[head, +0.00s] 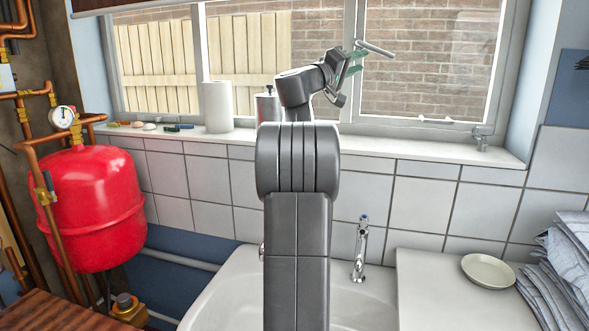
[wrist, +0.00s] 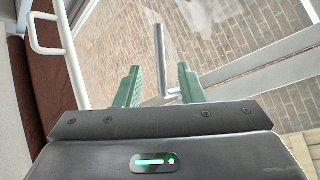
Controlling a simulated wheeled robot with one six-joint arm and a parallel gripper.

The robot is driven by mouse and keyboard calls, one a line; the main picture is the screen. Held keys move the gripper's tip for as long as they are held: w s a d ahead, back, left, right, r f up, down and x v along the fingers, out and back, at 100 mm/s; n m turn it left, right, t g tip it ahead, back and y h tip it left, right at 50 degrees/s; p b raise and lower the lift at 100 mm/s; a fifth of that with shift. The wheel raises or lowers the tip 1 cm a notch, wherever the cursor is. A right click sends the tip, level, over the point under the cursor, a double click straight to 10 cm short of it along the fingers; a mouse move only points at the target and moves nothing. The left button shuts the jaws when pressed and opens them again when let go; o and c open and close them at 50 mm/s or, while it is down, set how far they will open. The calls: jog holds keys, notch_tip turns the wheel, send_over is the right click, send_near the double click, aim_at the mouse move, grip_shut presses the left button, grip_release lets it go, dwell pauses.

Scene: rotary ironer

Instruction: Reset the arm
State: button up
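My arm reaches up in front of the window in the head view, with my gripper (head: 357,62) near the upright window frame. In the wrist view my gripper (wrist: 159,76) has its two green fingers spread apart. A grey metal handle (wrist: 160,50) on the window frame shows between the fingers, with space on both sides; it looks ungripped. In the head view the handle (head: 375,48) sticks out just past the fingertips. I cannot tell its exact depth relative to the fingers.
The sill holds a white paper roll (head: 217,106), a grey canister (head: 266,106) and small items. Below are a tap (head: 360,248) and sink (head: 235,290). A red tank (head: 92,207) with copper pipes stands left. A plate (head: 488,270) and folded cloths (head: 560,265) lie right.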

aim_at(382, 53)
jog(key=p+x, duration=0.2)
jog(key=x, duration=0.3)
jog(key=p+x, duration=0.3)
jog(key=x, duration=0.2)
jog(key=shift+r, duration=0.25)
jog(key=shift+w+d+f+p, duration=0.1)
jog(key=shift+w+d+p, duration=0.1)
jog(key=shift+p, duration=0.35)
jog(key=shift+a+f+m+g+y+p, duration=0.2)
jog(key=shift+m+g+y+p, duration=0.1)
jog(key=shift+m+p, duration=0.15)
jog(key=shift+s+a+f+m, duration=0.1)
jog(key=shift+a+m, duration=0.05)
jog(key=shift+m, duration=0.1)
jog(key=shift+f+g+p, duration=0.3)
jog(key=shift+f+p, duration=0.05)
jog(key=shift+f, duration=0.05)
jog(key=shift+a+f, duration=0.1)
